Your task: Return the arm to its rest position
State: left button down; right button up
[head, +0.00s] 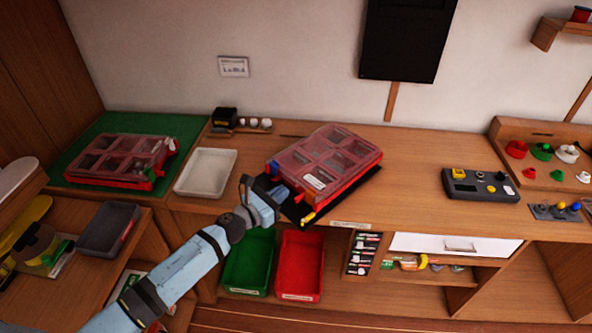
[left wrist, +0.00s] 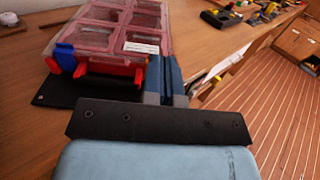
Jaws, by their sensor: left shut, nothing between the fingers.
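My left arm, light blue with dark bands, reaches in from the lower left of the head view. Its gripper (head: 272,190) is at the front left corner of a red organizer case with a clear lid (head: 325,160). The case lies on a black mat (head: 340,210) on the wooden bench. In the left wrist view the blue fingers (left wrist: 168,80) are together with nothing between them. They are beside the case (left wrist: 110,30), near its red and blue latches; I cannot tell whether they touch it. My right gripper is not in view.
A second red case (head: 120,160) lies on a green mat (head: 190,125) at the left. A white tray (head: 205,172) stands between the cases. Green (head: 248,262) and red (head: 300,265) bins sit below the bench edge. A grey control box (head: 480,186) is at the right.

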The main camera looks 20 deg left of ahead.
pick_arm(q)
jog(key=s+d+f+m+g+y, duration=0.1)
jog(key=s+f+m, duration=0.3)
jog(key=s+m, duration=0.5)
jog(key=s+d+f+m+g+y, duration=0.2)
jog(key=s+d+f+m, duration=0.1)
jog(key=s+m, duration=0.7)
jog(key=s+d+f+m+g+y, duration=0.1)
jog(key=s+f+m, duration=0.5)
jog(key=m, duration=0.9)
jog(key=s+d+g, duration=0.1)
jog(key=s, duration=0.2)
jog(key=shift+s+d, duration=0.15)
jog(key=shift+s, duration=0.2)
